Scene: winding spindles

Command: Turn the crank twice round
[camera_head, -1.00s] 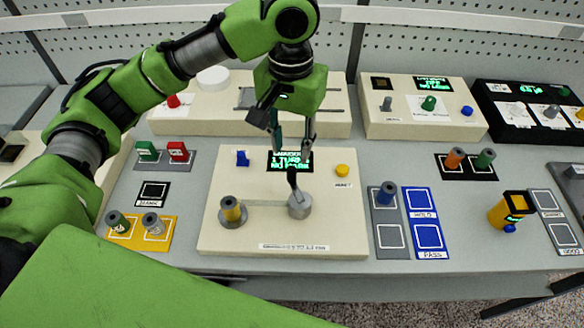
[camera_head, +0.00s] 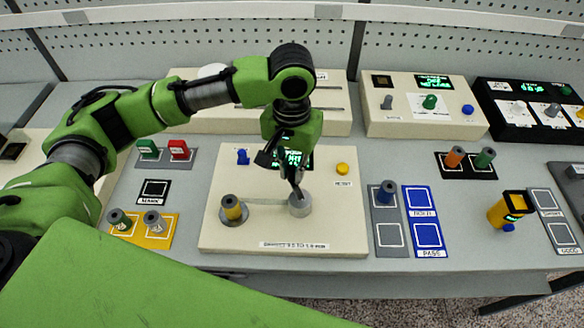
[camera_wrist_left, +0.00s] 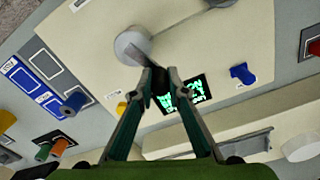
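The crank (camera_head: 300,205) is a round grey hub with a dark handle on the cream winding panel (camera_head: 340,225). In the left wrist view the hub (camera_wrist_left: 132,45) is beyond the fingertips. My left gripper (camera_head: 296,182) points down at the crank. In the wrist view its two fingers (camera_wrist_left: 160,78) converge on the dark handle, with the handle between the tips and no clear gap. The green-lit display (camera_head: 292,158) is partly hidden behind the gripper; its text is not readable. A brass-coloured spindle (camera_head: 232,208) stands left of the crank. My right gripper is not in view.
On the same panel are a blue knob (camera_head: 243,157) and a yellow button (camera_head: 343,169). Coloured pads with spindles lie on both sides, including a yellow pad (camera_head: 160,238) and a blue pad (camera_head: 428,237). Other control boxes (camera_head: 420,120) stand behind.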

